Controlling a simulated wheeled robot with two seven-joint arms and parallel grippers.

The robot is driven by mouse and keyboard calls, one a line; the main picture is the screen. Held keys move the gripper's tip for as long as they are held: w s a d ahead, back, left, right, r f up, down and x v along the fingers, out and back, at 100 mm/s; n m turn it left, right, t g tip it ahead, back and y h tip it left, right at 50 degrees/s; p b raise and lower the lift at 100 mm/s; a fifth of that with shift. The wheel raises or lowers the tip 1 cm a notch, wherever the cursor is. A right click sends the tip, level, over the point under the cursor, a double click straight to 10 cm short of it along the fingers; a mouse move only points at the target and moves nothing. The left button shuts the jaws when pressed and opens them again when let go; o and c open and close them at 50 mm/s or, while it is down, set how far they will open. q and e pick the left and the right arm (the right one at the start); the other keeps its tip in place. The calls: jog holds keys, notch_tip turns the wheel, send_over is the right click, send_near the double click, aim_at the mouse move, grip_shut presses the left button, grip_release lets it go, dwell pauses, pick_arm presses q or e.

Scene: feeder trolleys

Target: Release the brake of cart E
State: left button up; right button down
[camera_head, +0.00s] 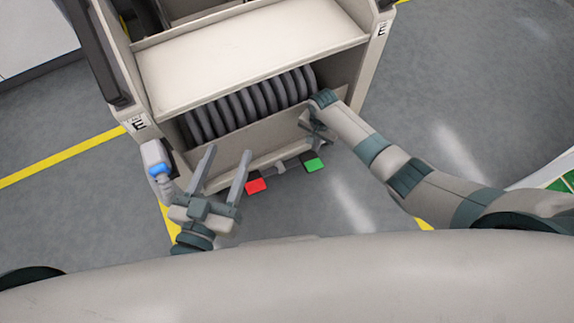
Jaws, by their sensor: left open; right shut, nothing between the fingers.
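Cart E (250,55) stands in front of me, a beige trolley with "E" labels on its front corners. Low at its front are a red pedal (256,186) and a green pedal (314,165), joined by a grey bracket. My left gripper (227,158) is open and empty, its two fingers pointing toward the cart just left of and above the red pedal in the picture. My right gripper (314,128) is at the cart's lower front, just above the green pedal in the picture. It is shut and empty, its fingertips partly hidden by the wrist. I cannot tell whether it touches the pedal.
A row of dark reels (250,105) sits on the cart's lower shelf. Yellow lines (60,157) mark the grey floor. A white and green object (560,175) is at the right edge. Open floor lies right of the cart.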

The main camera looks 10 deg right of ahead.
pick_arm(q)
jog(key=shift+s+a+f+g+y+p, duration=0.15)
jog(key=shift+f+g, duration=0.25)
jog(key=shift+f, duration=0.25)
jog(key=shift+a+f+g+y+p, duration=0.1)
jog(key=shift+a+f+g+p, duration=0.1)
jog(key=shift+f+g, duration=0.3)
jog(key=shift+s+a+f+g+y+p, duration=0.15)
jog(key=shift+f+g, duration=0.15)
jog(key=shift+f, duration=0.45)
